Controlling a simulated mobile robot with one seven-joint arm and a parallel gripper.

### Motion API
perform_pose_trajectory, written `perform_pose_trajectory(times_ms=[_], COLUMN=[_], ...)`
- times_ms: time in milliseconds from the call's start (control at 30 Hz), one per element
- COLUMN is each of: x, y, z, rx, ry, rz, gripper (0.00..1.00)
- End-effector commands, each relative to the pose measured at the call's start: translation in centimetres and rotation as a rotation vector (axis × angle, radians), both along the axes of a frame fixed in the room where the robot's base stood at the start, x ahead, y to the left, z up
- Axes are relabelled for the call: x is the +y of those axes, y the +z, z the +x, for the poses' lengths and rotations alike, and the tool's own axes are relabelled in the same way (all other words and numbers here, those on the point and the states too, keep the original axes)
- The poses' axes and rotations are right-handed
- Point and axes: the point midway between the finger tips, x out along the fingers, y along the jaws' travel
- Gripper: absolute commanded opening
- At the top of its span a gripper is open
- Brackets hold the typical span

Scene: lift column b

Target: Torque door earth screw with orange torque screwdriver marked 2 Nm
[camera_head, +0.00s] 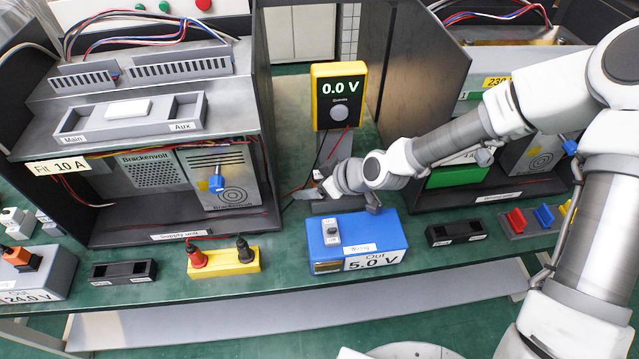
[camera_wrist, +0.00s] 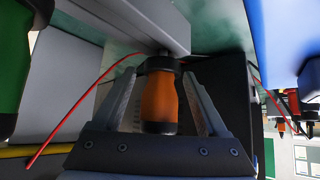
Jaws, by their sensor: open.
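An orange-handled tool (camera_wrist: 158,98) with a dark collar stands between the fingers of my gripper (camera_wrist: 160,74) in the wrist view. The fingers are open, one on each side of the handle, with gaps showing. No 2 Nm marking can be read on it. In the head view my gripper (camera_head: 312,188) is low over the bench, behind the blue box and in front of the yellow meter's stand; the orange tool cannot be made out there. I cannot pick out the door earth screw in either view.
A green handle (camera_wrist: 12,65) stands left in the wrist view, and a red cable (camera_wrist: 75,115) runs close by. The blue 5.0 V box (camera_head: 355,240) is just in front of my gripper. The yellow meter (camera_head: 338,95) reads 0.0 V. Dark cabinets flank the gap, the left one (camera_head: 262,110) open-fronted.

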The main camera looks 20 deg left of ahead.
Motion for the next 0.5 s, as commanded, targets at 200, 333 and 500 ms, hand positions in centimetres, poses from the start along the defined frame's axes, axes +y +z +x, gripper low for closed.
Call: perform_pose_trajectory(times_ms=[200,333,500], x=[-0.02,-0.03,-0.03], y=[0.01,0.02,0.02], z=[-0.03,-0.03,-0.03], rx=[0.000,0.000,0.001], ry=[0.000,0.000,0.001], rz=[0.000,0.000,0.000], gripper=[0.47,0.24,0.00])
